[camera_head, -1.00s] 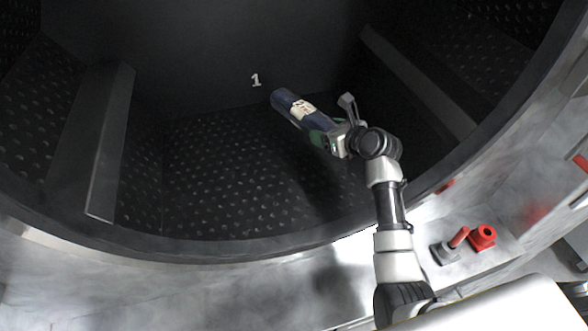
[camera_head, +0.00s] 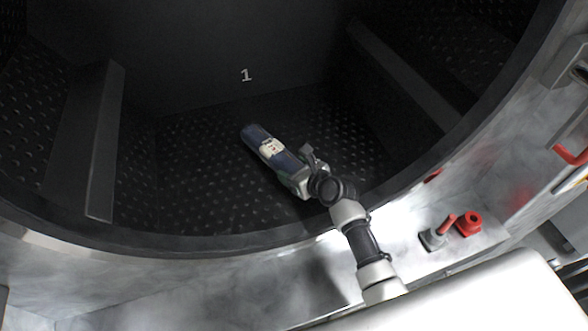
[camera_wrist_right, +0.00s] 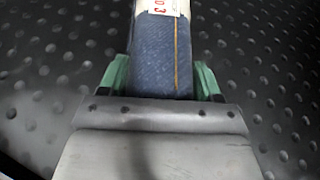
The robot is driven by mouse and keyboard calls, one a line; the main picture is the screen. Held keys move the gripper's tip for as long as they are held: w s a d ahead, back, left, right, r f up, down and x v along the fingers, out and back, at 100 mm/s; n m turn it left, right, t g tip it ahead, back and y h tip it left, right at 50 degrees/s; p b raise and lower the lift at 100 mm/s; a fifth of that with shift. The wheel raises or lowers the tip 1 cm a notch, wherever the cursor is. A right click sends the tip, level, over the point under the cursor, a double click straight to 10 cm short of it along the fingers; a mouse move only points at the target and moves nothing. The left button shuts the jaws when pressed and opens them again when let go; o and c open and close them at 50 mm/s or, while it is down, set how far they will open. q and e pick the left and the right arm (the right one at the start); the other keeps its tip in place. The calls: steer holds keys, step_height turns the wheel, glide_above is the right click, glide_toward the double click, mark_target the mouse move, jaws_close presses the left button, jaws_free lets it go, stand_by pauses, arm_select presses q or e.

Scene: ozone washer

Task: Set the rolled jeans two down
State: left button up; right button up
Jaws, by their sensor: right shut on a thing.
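The rolled jeans (camera_head: 258,138) are a dark blue roll with a pale printed label around the middle. They are inside the washer drum, at or just above its dimpled floor; I cannot tell if they touch it. My right gripper (camera_head: 296,178) is shut on their near end. In the right wrist view the jeans (camera_wrist_right: 160,55) run away from me between the green fingers of the gripper (camera_wrist_right: 162,80), with the label at the top edge. The near end is hidden by the gripper body. My left gripper is not in view.
The dark drum (camera_head: 190,150) has a raised rib (camera_head: 90,140) on the left and another (camera_head: 405,75) on the right. The metal rim curves below my right arm. Red fittings (camera_head: 468,222) stand outside, at right. Floor left of the jeans is clear.

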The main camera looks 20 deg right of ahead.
steer(key=o, duration=1.1)
steer(key=shift+o, duration=0.2)
steer(key=v, duration=1.2)
